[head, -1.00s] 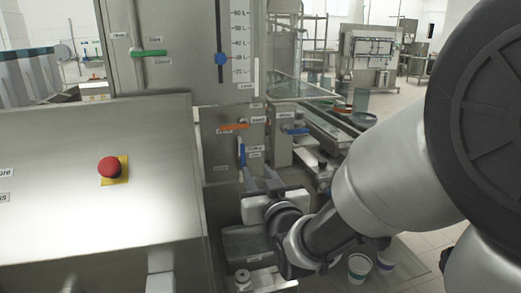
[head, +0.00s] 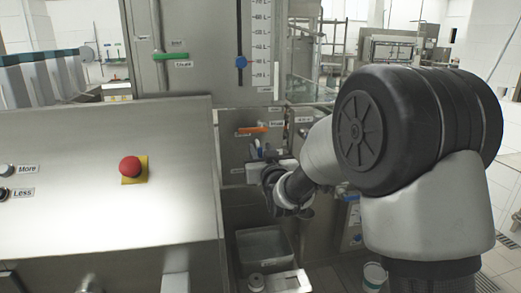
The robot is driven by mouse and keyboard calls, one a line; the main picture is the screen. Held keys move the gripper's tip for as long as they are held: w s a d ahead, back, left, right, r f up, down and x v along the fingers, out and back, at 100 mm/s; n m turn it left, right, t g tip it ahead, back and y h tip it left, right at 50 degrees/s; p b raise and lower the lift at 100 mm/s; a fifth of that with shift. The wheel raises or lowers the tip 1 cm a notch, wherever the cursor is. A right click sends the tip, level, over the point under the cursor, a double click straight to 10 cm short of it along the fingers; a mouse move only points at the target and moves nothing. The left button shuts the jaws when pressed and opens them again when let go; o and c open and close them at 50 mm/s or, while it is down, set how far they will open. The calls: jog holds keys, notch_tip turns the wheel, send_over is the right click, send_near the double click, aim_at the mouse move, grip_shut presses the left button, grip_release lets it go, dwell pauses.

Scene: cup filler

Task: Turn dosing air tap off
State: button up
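Several small lever taps with labels too small to read sit on the steel machine, so I cannot tell by label which is the dosing air tap. An orange lever (head: 252,129) lies horizontal on the panel. A small part of a blue lever (head: 258,146) shows below it, upright, right behind my gripper. A green lever (head: 171,57) lies horizontal on the upper left panel. My gripper (head: 263,157) is at the lower panel by the blue lever. Its fingers are mostly hidden and small, so I cannot tell whether they are open or touch the lever.
A red emergency button (head: 130,167) on a yellow plate sits on the sloped steel cover at left. A blue slider knob (head: 241,62) is on the scale above. A grey bin (head: 262,243) stands below my gripper. My arm covers much of the right side.

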jog(key=shift+w+a, duration=0.15)
jog(key=shift+w, duration=0.4)
grip_shut()
jog(key=shift+a, duration=0.15)
